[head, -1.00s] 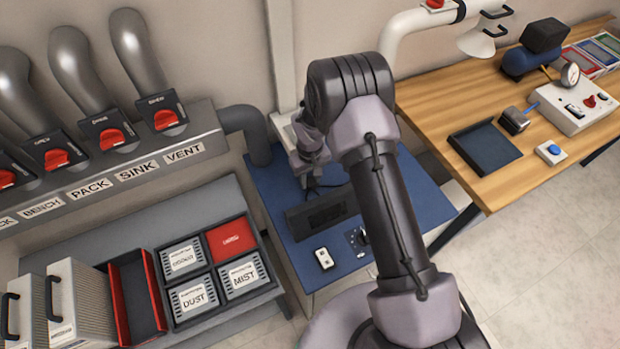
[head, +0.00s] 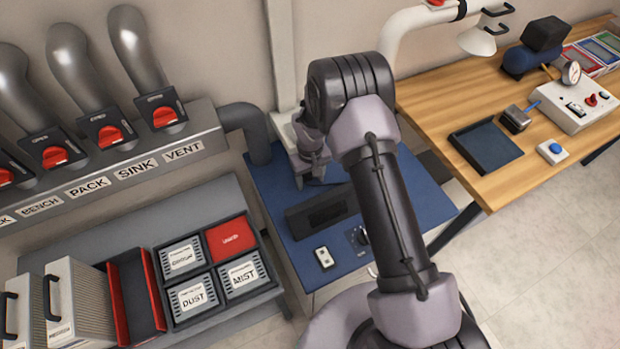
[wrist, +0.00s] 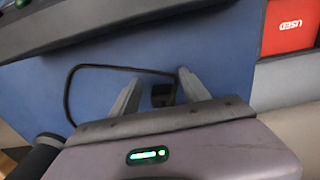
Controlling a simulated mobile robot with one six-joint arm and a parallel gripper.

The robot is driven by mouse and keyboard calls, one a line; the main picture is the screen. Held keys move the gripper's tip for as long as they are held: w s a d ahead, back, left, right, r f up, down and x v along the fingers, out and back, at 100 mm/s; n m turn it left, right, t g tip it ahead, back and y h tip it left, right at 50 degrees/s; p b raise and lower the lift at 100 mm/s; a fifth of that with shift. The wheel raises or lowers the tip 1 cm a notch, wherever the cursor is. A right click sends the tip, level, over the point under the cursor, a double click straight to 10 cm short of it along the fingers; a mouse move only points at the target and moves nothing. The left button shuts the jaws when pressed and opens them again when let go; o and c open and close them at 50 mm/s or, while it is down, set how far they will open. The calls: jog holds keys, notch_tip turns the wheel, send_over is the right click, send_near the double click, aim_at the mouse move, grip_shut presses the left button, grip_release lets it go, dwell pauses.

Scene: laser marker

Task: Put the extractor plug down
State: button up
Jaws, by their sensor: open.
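The black extractor plug (wrist: 162,94) shows in the wrist view between my fingers, over the blue bench top (wrist: 222,50). A gap shows between it and the right finger; whether it rests fully on the surface is hard to tell. Its thin black cord (wrist: 68,92) loops out to the left. My gripper (wrist: 160,82) is open, one finger on each side of the plug. In the head view my arm hides most of the gripper, and I cannot make out the plug there.
A dark slotted unit (head: 318,210) and a white switch box (head: 324,257) stand on the blue bench top. A grey rack with a red USED bin (head: 230,238) is at the left. A wooden bench (head: 440,105) with a dark tray (head: 486,146) is at the right.

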jog(key=s+d+r+m+t+p, duration=0.1)
jog(key=s+d+r+m+p, duration=0.1)
jog(key=r, duration=1.4)
jog(key=s+d+r+m+t+p, duration=0.1)
jog(key=s+r+p, duration=0.1)
jog(key=r, duration=1.3)
jog(key=s+d+r+m+t+y, duration=0.2)
jog(key=s+d+r+m, duration=0.1)
jog(key=s+r, duration=0.8)
jog(key=s+r+m+t, duration=0.1)
jog(key=s+r+m, duration=0.1)
jog(key=s, duration=1)
jog(key=shift+d+m+t, duration=0.4)
jog(key=shift+m, duration=0.1)
jog(key=shift+s, duration=0.1)
